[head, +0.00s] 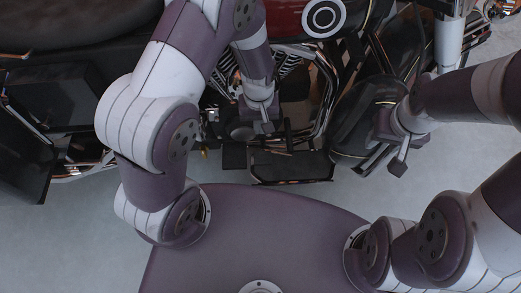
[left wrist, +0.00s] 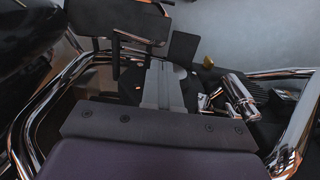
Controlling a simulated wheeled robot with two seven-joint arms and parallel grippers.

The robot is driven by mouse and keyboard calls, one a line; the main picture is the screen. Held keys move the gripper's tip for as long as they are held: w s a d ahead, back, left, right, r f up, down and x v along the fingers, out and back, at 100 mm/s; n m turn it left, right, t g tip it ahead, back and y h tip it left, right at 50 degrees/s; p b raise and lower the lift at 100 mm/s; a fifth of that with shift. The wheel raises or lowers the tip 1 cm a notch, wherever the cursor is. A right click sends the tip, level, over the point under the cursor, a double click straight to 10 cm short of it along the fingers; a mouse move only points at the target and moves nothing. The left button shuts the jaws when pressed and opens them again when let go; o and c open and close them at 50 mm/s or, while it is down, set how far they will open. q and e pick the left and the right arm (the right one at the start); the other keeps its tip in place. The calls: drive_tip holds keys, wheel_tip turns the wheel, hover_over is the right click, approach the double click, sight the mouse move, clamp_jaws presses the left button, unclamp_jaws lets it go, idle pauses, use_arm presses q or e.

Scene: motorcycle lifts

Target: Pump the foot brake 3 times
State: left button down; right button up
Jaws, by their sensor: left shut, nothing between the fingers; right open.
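A motorcycle with a red tank (head: 305,18) stands across the top of the head view. Low on its near side are a small dark square pad (head: 234,157) and a wider dark footboard (head: 290,165). The pad (left wrist: 183,48) and footboard (left wrist: 130,22) also show in the left wrist view. The pad looks like a pedal, but I cannot tell for sure which part is the foot brake. My left gripper (head: 266,127) is shut and empty, over the area just behind both; its fingers (left wrist: 165,68) point toward them, contact unclear. My right gripper (head: 385,155) is open and empty at the right.
Chrome pipes (left wrist: 45,105) and engine parts crowd around my left gripper. A dark rounded cover (head: 365,115) lies between my two grippers. Dark boxes (head: 55,95) hang at the motorcycle's left end. The grey floor (head: 60,225) is clear at lower left.

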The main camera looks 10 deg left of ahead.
sight(259, 156)
use_arm(q)
drive_tip(key=f+b, duration=0.2)
drive_tip(key=f, duration=0.2)
drive_tip(key=s+f+b, duration=0.1)
drive_tip(key=f+b, duration=0.2)
drive_tip(key=f, duration=0.2)
drive_tip(key=f+b, duration=0.2)
drive_tip(key=f, duration=0.2)
drive_tip(key=shift+s+d+f, duration=0.15)
drive_tip(key=shift+s+f, duration=0.1)
drive_tip(key=shift+f, duration=0.15)
